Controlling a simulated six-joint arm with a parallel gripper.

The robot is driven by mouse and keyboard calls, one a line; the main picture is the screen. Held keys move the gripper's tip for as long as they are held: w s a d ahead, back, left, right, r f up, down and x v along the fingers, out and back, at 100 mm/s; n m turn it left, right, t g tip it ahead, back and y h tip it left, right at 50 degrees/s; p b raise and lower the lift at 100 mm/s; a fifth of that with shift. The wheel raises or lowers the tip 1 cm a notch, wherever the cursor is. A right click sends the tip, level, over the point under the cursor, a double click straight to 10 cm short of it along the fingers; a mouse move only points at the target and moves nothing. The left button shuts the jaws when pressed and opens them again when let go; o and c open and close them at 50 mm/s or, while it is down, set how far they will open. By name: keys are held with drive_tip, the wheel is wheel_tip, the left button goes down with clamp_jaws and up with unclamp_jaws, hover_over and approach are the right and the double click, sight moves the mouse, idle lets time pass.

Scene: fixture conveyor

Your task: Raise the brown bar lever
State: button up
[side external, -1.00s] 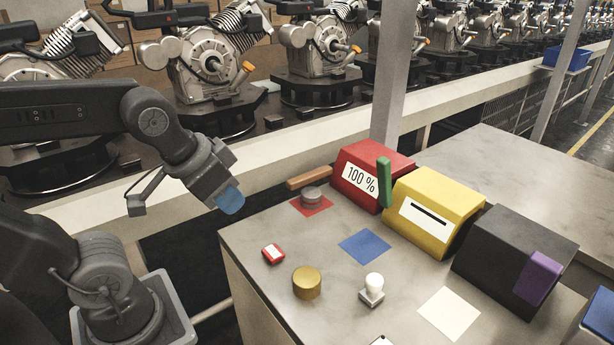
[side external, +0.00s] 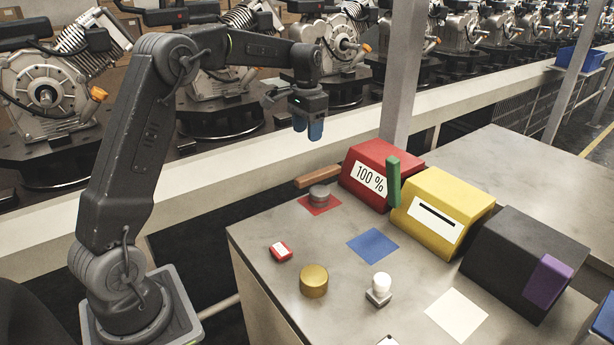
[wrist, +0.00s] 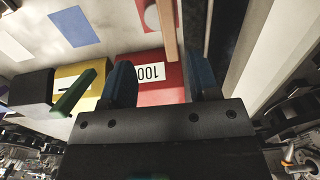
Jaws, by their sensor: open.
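The brown bar lever (side external: 318,177) sticks out from the left side of the red box (side external: 392,158) labelled "100 %". It lies low and close to horizontal. In the wrist view the brown bar (wrist: 169,35) runs up from the red box (wrist: 150,92), between the two fingers in the picture. My gripper (side external: 309,130) points down with blue fingertips, above the lever in the side view and apart from it. In the wrist view my gripper (wrist: 160,80) is open and empty.
A green lever (side external: 393,182) stands upright between the red box and the yellow box (side external: 450,192). A black box (side external: 510,250) with a purple lever (side external: 548,281) is at the right. A grey post (side external: 402,75) rises behind the red box. A grey knob (side external: 320,193) sits near the lever.

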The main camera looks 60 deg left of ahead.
sight(307, 176)
drive_tip(key=f, duration=1)
drive_tip(key=a+f, duration=0.1)
drive_tip(key=f, duration=0.3)
drive_tip(key=shift+w+f, duration=0.3)
drive_tip(key=shift+f, duration=0.1)
drive_tip(key=shift+c, duration=0.4)
clamp_jaws()
